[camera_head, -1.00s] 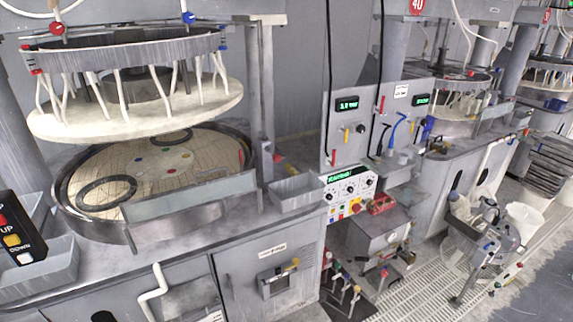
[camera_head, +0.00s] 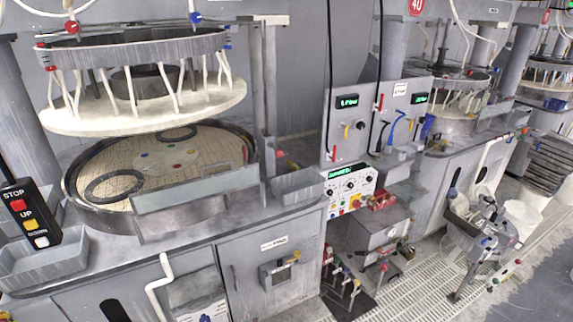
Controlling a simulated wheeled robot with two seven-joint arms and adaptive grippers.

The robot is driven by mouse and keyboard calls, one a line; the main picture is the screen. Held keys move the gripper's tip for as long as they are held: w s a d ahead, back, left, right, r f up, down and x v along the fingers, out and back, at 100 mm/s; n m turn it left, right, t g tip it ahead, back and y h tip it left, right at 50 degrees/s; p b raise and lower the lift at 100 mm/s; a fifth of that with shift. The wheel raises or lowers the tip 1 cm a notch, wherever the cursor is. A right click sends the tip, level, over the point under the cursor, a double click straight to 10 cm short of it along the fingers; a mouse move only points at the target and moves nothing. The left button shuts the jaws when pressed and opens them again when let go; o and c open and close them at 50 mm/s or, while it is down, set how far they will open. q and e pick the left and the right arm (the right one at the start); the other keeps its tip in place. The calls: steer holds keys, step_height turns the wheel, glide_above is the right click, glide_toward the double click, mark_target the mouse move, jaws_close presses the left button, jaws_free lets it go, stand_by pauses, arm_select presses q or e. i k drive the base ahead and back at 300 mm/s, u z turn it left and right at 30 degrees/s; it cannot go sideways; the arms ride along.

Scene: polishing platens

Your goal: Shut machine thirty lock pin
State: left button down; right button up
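A large polishing machine fills the left of the head view. Its white upper plate (camera_head: 145,108) hangs raised above the round lower platen (camera_head: 165,165). I see no number thirty on this machine, and I cannot tell which part is the lock pin. Neither of my grippers is in view.
A button pendant (camera_head: 30,215) stands at the left edge above a grey tray (camera_head: 45,258). A control panel (camera_head: 348,188) with knobs is right of the machine. Another machine bears a red 40 sign (camera_head: 416,6). Grated floor (camera_head: 415,285) lies at lower right.

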mark_target(278, 153)
steer(key=u, duration=1.2)
steer(key=k, duration=0.1)
steer(key=z, duration=2.55)
steer(key=i, duration=2.3)
steer(key=u, duration=1.1)
steer(key=i, duration=0.8)
steer(key=u, duration=0.75)
